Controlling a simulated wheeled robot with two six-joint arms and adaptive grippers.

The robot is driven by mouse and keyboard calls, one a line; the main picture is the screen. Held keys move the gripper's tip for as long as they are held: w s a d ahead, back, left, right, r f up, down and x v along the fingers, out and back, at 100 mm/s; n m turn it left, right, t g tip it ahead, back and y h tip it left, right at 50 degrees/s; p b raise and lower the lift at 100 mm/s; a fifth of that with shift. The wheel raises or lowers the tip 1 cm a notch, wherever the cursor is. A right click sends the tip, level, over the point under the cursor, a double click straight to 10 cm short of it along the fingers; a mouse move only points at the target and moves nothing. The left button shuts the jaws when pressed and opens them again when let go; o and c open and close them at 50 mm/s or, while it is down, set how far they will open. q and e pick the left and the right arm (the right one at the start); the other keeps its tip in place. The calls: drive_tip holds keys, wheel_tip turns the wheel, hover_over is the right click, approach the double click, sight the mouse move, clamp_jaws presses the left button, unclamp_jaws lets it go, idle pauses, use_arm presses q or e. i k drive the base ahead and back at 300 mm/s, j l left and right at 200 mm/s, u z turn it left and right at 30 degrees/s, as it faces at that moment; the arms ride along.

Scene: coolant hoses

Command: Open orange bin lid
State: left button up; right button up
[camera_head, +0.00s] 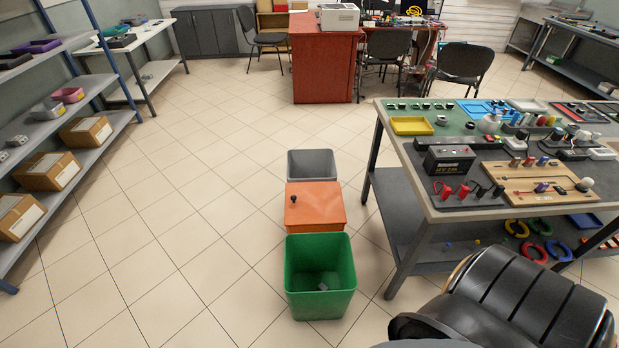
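The orange bin stands on the floor in the middle of the view, between a green bin in front and a grey bin behind. Its flat orange lid (318,207) is shut over its top. A small dark knob (293,199) stands up on the lid near its left edge. The front wall of the orange bin is mostly hidden behind the green bin. Neither of my grippers shows in the view.
The open green bin (320,304) holds a small grey object. The open grey bin (312,163) stands behind. A workbench (428,215) with tools and a black chair (520,300) are at right. Shelves (95,132) with boxes line the left. Floor left of the bins is clear.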

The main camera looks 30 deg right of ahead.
sight(315, 203)
drive_tip(key=z, duration=1.15)
drive_tip(key=i+j, duration=0.15)
drive_tip(key=j, duration=0.3)
drive_tip(key=i+j, duration=0.15)
drive_tip(key=j, duration=0.25)
drive_tip(key=i+j, duration=0.1)
drive_tip(key=j, duration=0.35)
drive_tip(key=i+j+z, duration=0.1)
drive_tip(key=j, duration=0.3)
drive_tip(key=i+j, duration=0.2)
drive_tip(key=j, duration=0.25)
drive_tip(key=i+j, duration=0.1)
drive_tip(key=j, duration=0.3)
drive_tip(key=i+j, duration=0.15)
drive_tip(key=j, duration=0.3)
